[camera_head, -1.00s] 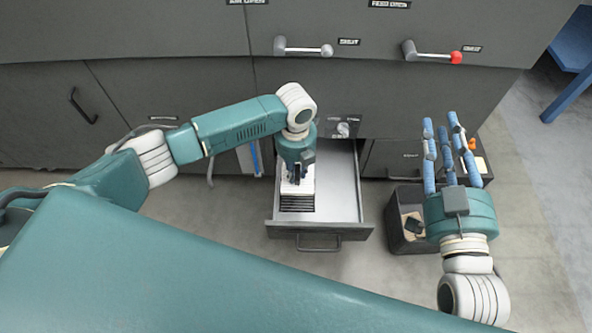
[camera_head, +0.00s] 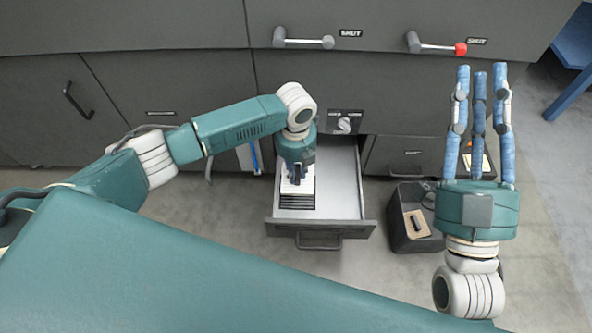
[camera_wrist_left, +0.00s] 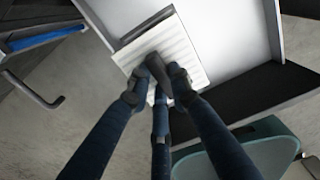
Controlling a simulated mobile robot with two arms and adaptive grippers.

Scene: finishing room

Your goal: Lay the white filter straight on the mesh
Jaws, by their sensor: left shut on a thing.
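A white ridged filter (camera_wrist_left: 187,45) shows in the left wrist view, its ridges running across it. In the head view the white filter (camera_head: 289,187) is partly hidden by my left gripper (camera_head: 297,180), above dark stacked edges (camera_head: 297,202) in the open drawer. I cannot tell whether the filter is lifted clear of the drawer. My right gripper (camera_head: 482,85) is open and empty, its blue fingers extended and apart.
The open drawer (camera_head: 342,190) has bare floor to the right of the filter. A dark bin (camera_head: 400,240) with small items stands right of it. Levers with a grey knob (camera_head: 327,42) and a red knob (camera_head: 460,49) project from the cabinet above.

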